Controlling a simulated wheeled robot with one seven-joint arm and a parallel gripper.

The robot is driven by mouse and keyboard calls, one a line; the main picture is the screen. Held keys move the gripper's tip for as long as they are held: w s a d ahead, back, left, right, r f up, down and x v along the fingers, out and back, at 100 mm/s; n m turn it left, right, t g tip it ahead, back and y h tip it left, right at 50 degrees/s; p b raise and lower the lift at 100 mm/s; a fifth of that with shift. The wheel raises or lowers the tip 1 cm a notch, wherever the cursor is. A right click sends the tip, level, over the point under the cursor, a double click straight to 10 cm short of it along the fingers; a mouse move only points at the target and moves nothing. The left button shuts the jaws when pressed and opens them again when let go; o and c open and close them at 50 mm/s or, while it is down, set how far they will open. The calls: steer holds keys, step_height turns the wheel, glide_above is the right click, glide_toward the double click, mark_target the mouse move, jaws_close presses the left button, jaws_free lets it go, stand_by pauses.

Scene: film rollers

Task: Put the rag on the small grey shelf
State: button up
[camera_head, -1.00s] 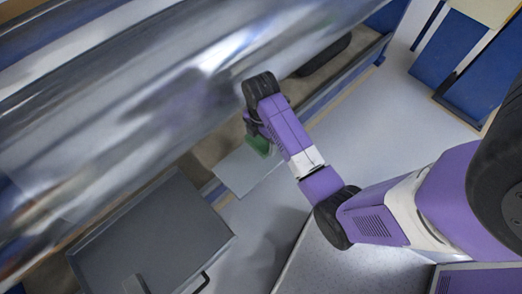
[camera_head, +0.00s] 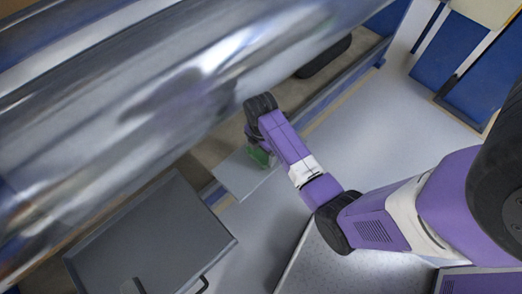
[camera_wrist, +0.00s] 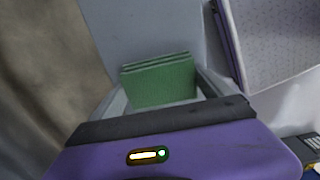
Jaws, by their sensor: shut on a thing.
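The rag is a folded green cloth. It shows in the wrist view (camera_wrist: 160,82) between my fingers, and as a small green patch in the head view (camera_head: 261,157). My gripper (camera_head: 258,150) is shut on it; in the wrist view my gripper (camera_wrist: 160,98) has a grey finger on each side of the rag. The small grey shelf (camera_head: 236,180) is a flat light grey plate at the edge of the machine. The rag is over or at its upper right part in the head view. I cannot tell whether the rag touches the shelf.
Large shiny metal rollers (camera_head: 190,85) fill the upper left. A grey lidded box or cart (camera_head: 150,235) with a black handle stands at lower left, close to the shelf. A black object (camera_head: 325,57) lies behind the rail. Blue furniture (camera_head: 480,60) stands at upper right; open floor lies between.

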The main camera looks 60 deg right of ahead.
steer(key=o, duration=1.1)
step_height(320, 180, up, 12)
steer(key=p, duration=0.2)
steer(key=m+t+h, duration=0.2)
steer(key=m+t, duration=0.1)
glide_toward(261, 151)
steer(key=shift+s+a+f, duration=0.35)
steer(key=shift+s+f, duration=0.05)
steer(key=shift+f, duration=0.15)
steer(key=shift+s+a+f, duration=0.35)
steer(key=shift+f, duration=0.2)
steer(key=s+a+r+m+t, duration=0.7)
steer(key=s+a+r+t, duration=0.1)
steer(key=s+a+r, duration=0.25)
steer(key=s+a+r+m+t, duration=0.1)
steer(key=r, duration=0.3)
steer(key=s+a+r+m+t+y, duration=0.1)
steer(key=a+r+m, duration=0.1)
steer(key=r, duration=0.3)
steer(key=s+a+r+m+t+y, duration=0.1)
steer(key=s+a+r+t, duration=0.1)
steer(key=r, duration=0.3)
steer(key=shift+s+a+r+m, duration=0.1)
steer(key=shift+a+r+m, duration=0.15)
steer(key=shift+m, duration=0.15)
